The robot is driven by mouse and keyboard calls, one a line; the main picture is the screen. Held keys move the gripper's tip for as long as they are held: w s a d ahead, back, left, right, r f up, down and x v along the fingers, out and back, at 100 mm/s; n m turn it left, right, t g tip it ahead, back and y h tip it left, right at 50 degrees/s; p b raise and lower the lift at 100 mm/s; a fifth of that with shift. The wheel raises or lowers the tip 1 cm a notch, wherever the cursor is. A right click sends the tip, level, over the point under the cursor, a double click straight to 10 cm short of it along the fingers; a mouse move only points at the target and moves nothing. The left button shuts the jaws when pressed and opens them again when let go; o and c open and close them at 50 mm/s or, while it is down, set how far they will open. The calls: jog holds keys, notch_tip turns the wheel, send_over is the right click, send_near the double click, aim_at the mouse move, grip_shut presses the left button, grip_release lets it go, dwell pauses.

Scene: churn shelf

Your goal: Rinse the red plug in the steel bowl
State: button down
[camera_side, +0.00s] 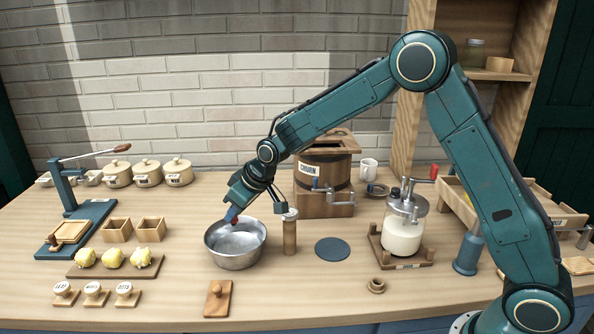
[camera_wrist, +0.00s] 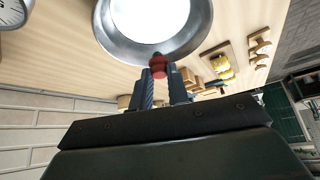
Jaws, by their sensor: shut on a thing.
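The steel bowl (camera_side: 236,262) stands on the table left of the middle, and its inside looks pale. My gripper (camera_side: 232,213) points down over the bowl's back rim. It is shut on the small red plug (camera_side: 234,220), which shows just below the fingertips. In the wrist view the red plug (camera_wrist: 158,66) sticks out beyond my two dark fingers, in front of the bowl's wide metal rim (camera_wrist: 196,44). The plug appears at or just above the rim; I cannot tell whether it touches the bowl or anything in it.
A wooden post (camera_side: 290,236) stands close right of the bowl, with the wooden churn (camera_side: 323,171) behind. A glass jar (camera_side: 404,232) of white liquid stands farther right. A wooden board (camera_side: 115,265) with yellow lumps lies left. A dark round mat (camera_side: 332,248) lies flat right of the post.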

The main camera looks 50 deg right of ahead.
jog(key=shift+r, duration=0.1)
dwell(0.3)
jog(key=shift+r, duration=1.95)
